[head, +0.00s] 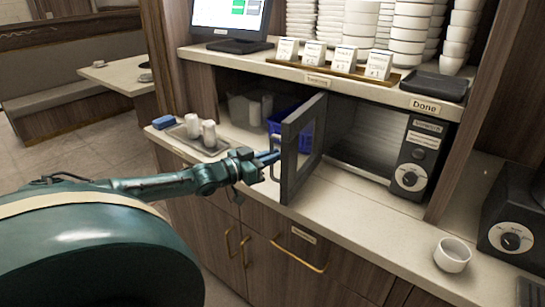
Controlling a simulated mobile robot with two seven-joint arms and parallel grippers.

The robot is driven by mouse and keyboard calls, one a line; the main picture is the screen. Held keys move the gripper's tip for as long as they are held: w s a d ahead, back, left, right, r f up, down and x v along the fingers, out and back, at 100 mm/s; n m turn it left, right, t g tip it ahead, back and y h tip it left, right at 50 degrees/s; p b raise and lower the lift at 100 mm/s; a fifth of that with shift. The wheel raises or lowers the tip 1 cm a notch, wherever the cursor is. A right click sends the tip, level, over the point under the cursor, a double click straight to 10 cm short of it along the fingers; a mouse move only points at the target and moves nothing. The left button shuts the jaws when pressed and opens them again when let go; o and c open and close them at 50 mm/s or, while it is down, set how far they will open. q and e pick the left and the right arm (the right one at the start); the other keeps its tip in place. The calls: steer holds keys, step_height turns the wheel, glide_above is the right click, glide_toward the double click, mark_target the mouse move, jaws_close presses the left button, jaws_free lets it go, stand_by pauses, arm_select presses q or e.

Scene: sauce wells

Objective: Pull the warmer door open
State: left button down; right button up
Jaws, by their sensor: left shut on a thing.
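The warmer (414,157) is a black box with a control knob, set on the counter under the shelf. Its framed glass door (304,143) stands swung open, sticking out over the counter towards me. My left gripper (270,160) is shut on the door's handle (275,150), at the door's left face. The fingertips are small and partly merge with the handle. Part of the warmer's inside shows to the right of the door, with light, ridged contents that I cannot make out. My right gripper is not in view.
A tray (183,136) with white shakers stands left of the door, and a blue bin (284,120) is behind it. A white cup (452,254) sits at the counter's right front. The shelf above holds stacked bowls, small cards and a screen.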

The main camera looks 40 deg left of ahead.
arm_select(q)
steer(key=c, duration=1.6)
jaws_free()
steer(key=shift+w+r, duration=0.1)
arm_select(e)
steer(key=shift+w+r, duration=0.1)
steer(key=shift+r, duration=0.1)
